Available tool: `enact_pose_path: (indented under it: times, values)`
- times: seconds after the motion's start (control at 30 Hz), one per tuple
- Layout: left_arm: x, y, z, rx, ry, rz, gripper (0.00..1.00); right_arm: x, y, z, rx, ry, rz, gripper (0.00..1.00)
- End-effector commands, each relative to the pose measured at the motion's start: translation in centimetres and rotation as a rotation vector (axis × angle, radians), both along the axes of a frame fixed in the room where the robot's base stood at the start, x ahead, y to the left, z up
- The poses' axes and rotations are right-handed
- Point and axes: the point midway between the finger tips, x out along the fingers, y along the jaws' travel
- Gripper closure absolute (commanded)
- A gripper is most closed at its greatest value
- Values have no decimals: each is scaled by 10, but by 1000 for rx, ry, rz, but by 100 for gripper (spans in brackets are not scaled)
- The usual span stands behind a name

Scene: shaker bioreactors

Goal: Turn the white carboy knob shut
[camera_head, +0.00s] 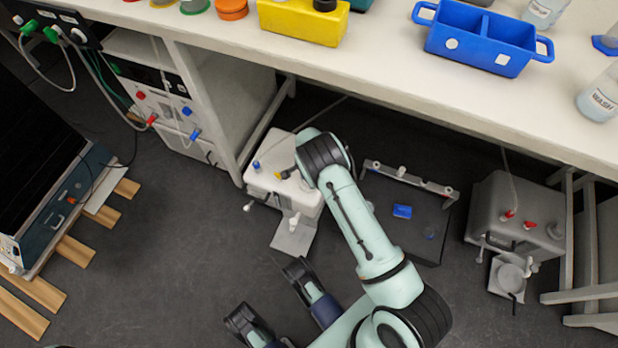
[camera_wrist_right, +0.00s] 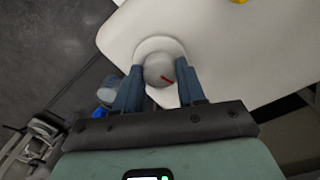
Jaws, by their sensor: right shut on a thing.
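The white carboy (camera_head: 272,180) stands on the floor under the bench, left of centre in the head view. Its pale body also fills the upper right of the right wrist view (camera_wrist_right: 235,45). The round light grey knob (camera_wrist_right: 158,68) with a red mark sits in front of a white collar. My right gripper (camera_wrist_right: 160,74) is shut on this knob, one finger on each side. In the head view my right wrist covers part of the carboy and hides the knob and fingers. My left gripper (camera_head: 268,290) is open and empty, low in the head view.
The bench (camera_head: 390,60) above carries a blue caddy (camera_head: 475,45) and a yellow box (camera_head: 300,22). Wooden slats (camera_head: 75,252) lie at left. Floor in front of the white carboy is mostly clear.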

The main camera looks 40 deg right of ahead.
Motion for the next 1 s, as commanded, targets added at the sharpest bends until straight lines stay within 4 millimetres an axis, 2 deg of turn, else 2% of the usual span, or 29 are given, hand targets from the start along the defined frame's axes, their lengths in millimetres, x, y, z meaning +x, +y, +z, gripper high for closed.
enact_pose_path:
  times: [0.4, 1.0]
  values:
    - [0, 0, 0, 0, 0, 0, 100, 0, 1, 0, 1, 1, -262, 91]
    - [0, 0, 0, 0, 0, 0, 100, 0, 2, 0, 3, 0, -335, 91]
